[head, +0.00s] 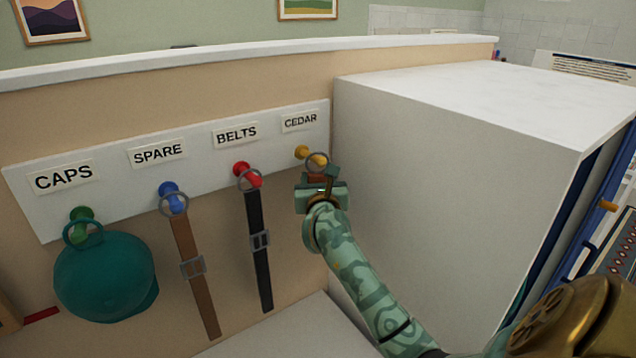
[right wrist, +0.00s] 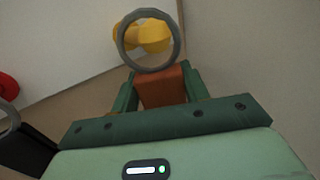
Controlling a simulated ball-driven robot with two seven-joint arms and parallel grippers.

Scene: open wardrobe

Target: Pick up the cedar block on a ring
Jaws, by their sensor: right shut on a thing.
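The cedar block (right wrist: 162,88) is reddish brown with a grey metal ring (right wrist: 148,40) at its top. In the right wrist view the block sits between the two green fingers of my right gripper (right wrist: 160,92), which is shut on it. The ring shows in front of the yellow peg (right wrist: 155,36); I cannot tell whether it still hangs on the peg. In the head view the right gripper (head: 319,185) is just below the yellow peg (head: 310,156) under the CEDAR label, and mostly hides the block. My left gripper is not in view.
On the same white peg board (head: 110,202), a teal cap (head: 105,280) hangs on the green peg, a brown belt (head: 192,270) on the blue peg and a black belt (head: 258,255) on the red peg. A large white cabinet (head: 450,190) stands close on the right.

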